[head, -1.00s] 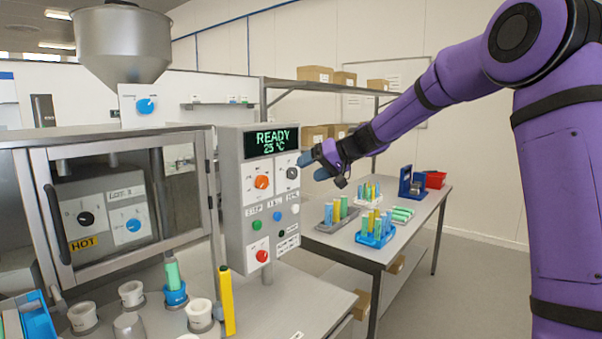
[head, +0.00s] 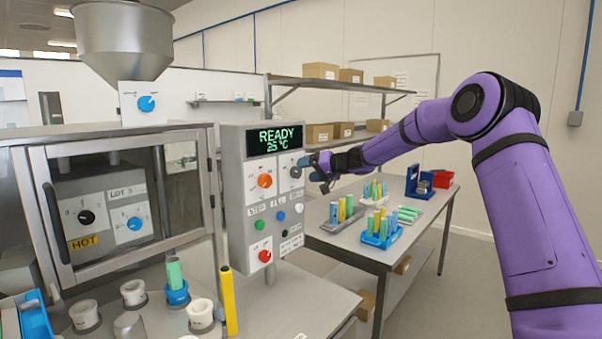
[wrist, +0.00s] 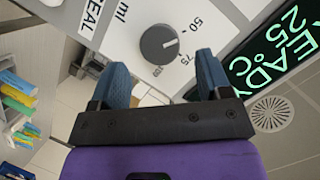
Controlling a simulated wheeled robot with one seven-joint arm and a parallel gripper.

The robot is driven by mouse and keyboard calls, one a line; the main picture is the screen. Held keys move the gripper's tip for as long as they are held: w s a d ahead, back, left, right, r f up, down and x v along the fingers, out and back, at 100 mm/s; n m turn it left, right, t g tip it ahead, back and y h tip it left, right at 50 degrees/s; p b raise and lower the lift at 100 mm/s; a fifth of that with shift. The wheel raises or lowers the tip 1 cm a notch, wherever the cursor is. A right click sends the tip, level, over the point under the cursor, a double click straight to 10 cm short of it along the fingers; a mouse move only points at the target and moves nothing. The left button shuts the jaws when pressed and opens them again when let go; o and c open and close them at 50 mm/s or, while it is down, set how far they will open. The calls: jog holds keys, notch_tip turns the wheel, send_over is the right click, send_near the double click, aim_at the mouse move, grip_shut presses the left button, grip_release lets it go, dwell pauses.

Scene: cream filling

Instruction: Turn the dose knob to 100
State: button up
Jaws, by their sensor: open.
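The dose knob (wrist: 159,44) is a dark grey round knob on a white plate marked ml, with 50 and 75 readable. A pale mark on its face points roughly between 50 and 75; I cannot tell exactly. In the head view the knob (head: 295,172) is on the right side of the control panel, under the display (head: 274,139). My gripper (wrist: 161,64) is open and empty, its blue fingers on either side of the knob in the wrist view, apparently short of touching it. In the head view my gripper (head: 311,168) is just right of the knob.
An orange knob (head: 264,181) sits left of the dose knob, with coloured buttons and a red knob (head: 265,256) below. A table (head: 345,256) with racks of tubes stands behind at right. A yellow tube (head: 229,302) stands upright on the front bench.

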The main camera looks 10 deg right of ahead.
aim_at(299, 171)
jog(key=shift+x, duration=1.7)
jog(key=c, duration=0.9)
